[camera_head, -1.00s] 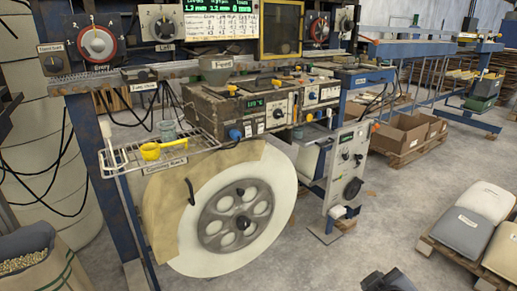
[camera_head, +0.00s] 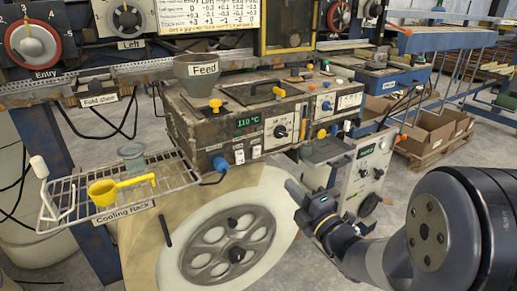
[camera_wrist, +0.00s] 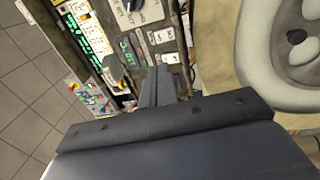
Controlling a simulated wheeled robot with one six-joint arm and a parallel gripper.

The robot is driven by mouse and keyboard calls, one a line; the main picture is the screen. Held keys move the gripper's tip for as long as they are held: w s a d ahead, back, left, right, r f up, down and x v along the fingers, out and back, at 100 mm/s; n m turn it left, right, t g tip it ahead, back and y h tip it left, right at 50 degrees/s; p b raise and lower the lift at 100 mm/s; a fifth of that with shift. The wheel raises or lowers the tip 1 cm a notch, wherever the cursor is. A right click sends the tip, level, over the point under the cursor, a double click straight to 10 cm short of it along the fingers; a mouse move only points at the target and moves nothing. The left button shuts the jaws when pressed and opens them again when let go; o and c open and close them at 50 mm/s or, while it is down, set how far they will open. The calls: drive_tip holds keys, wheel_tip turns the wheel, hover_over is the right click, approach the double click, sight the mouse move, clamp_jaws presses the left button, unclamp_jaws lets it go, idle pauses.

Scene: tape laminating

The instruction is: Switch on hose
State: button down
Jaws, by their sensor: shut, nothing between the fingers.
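No label reading "hose" is legible, so I cannot tell which control is the hose switch. The machine's front panel (camera_head: 262,132) has a green 110 °C display (camera_head: 248,122), a black knob (camera_head: 280,131) and small white labelled switches (camera_head: 257,151). A blue valve-like knob (camera_head: 220,165) sticks out at its lower left. My gripper (camera_head: 291,188) is shut and empty, below and right of this panel, in front of the large wheel (camera_head: 238,238). In the wrist view my shut fingers (camera_wrist: 157,82) point toward the panel's white labels (camera_wrist: 162,38). Contact cannot be told.
The feed funnel (camera_head: 196,72) stands on the machine. A second control unit (camera_head: 366,172) stands behind my arm. Cardboard boxes (camera_head: 428,134) lie at right.

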sight(257, 148)
idle(0.3)
drive_tip(key=p+x, duration=0.1)
drive_tip(key=x, duration=1.3)
drive_tip(key=shift+p, duration=0.3)
drive_tip(key=shift+w+a+r+g+h+p, duration=0.15)
drive_tip(key=shift+r+g+h+p, duration=0.35)
drive_tip(key=shift+r+p, duration=0.5)
drive_tip(key=shift+f+g+p, duration=0.3)
drive_tip(key=shift+f+p, duration=0.05)
drive_tip(key=shift+f, duration=0.1)
drive_tip(key=shift+b, duration=0.3)
